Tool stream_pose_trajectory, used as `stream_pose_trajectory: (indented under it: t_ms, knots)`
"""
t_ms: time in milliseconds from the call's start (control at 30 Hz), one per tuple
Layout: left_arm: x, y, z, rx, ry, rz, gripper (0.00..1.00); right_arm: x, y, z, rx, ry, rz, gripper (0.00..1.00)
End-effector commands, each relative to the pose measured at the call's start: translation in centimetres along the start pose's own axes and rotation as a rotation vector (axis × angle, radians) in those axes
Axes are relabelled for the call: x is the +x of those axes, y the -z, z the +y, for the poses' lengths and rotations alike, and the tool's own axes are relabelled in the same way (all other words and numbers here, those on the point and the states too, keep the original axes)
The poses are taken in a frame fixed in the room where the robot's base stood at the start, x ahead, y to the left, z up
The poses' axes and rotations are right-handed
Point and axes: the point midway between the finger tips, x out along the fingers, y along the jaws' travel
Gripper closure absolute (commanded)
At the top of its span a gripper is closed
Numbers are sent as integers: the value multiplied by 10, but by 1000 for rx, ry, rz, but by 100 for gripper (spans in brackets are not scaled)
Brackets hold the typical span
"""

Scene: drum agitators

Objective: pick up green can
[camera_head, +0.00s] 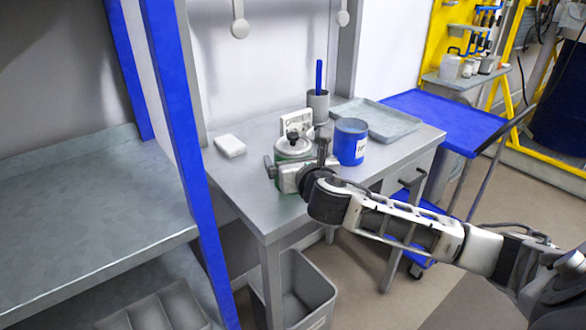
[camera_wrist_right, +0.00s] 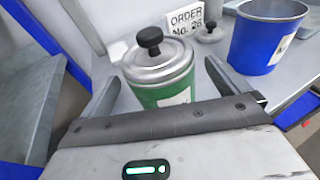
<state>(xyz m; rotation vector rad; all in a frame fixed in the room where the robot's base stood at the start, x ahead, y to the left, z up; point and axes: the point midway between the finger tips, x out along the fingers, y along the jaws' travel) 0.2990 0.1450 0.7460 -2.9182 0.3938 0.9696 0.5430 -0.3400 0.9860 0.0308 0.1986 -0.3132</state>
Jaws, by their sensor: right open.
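The green can (camera_wrist_right: 162,92) has a silver lid with a black knob and a white label. It stands upright on the grey workbench, and its lid (camera_head: 293,147) shows in the head view above my right gripper. My right gripper (camera_head: 296,162) is open, with one finger on each side of the can. In the right wrist view the fingers (camera_wrist_right: 162,72) flank the can, with a gap visible at the right. The can's lower part is hidden behind the gripper body. My left gripper is not in view.
A blue can (camera_head: 350,142) stands close to the right of my gripper. An order card (camera_head: 297,121), a small lid (camera_wrist_right: 210,33) and a pen cup (camera_head: 318,107) stand behind. A grey tray (camera_head: 377,117) lies at the back right. A white block (camera_head: 230,146) lies left.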

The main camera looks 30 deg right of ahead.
Motion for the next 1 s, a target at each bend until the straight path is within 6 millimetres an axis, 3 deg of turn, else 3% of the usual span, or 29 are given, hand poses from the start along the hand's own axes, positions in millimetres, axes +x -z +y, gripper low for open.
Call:
stream_pose_trajectory:
  t_ms: [200,467,600,700,1000]
  knots:
    - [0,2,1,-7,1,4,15,28,1,0,1,1,0,0]
    - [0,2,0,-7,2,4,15,30,1,0,0,0,0,0]
    - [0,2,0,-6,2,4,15,30,1,0,0,0,0,39]
    - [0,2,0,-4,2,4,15,30,-1,0,1,0,-5,61]
    - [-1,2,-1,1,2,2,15,29,-4,0,1,0,-6,61]
